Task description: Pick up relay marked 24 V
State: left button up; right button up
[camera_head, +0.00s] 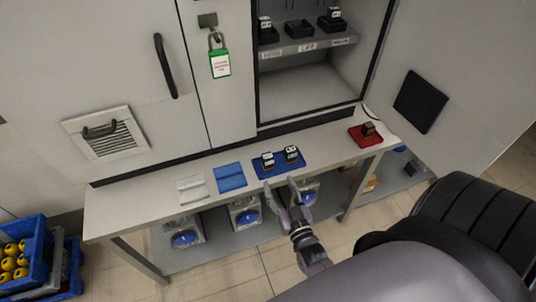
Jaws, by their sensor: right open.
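Two small dark relays with white labels stand on a blue mat (280,170) on the bench, the left relay (267,160) and the right relay (291,153). Their label text is too small to read, so I cannot tell which is marked 24 V. Another relay (368,129), brownish, sits on a red tray (358,137) at the bench's right end. More relays sit in black holders on the cabinet shelf, one at left (264,24) and one at right (333,14). My right gripper (281,190) is open and empty, just in front of the blue mat. My left gripper is not in view.
The bench (135,197) also holds a blue piece (229,177) and a clear piece (193,188) left of the mat. The cabinet shelf (305,47) is behind. A green lock tag (220,64) hangs on the cabinet. Blue crates (37,250) stand on the floor at left.

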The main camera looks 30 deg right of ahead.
aim_at(270, 162)
jog(key=b+x, duration=0.1)
jog(key=x, duration=0.5)
jog(key=shift+w+f+b, duration=0.1)
jog(key=shift+w+b, duration=0.15)
jog(key=shift+b, duration=0.1)
jog(key=b+x, duration=0.2)
jog(key=x, duration=0.2)
jog(key=shift+d+f, duration=0.15)
jog(key=shift+d, duration=0.05)
jog(key=shift+w+d, duration=0.1)
jog(key=shift+w, duration=0.5)
jog(key=shift+s, duration=0.1)
jog(key=shift+c, duration=0.4)
grip_shut()
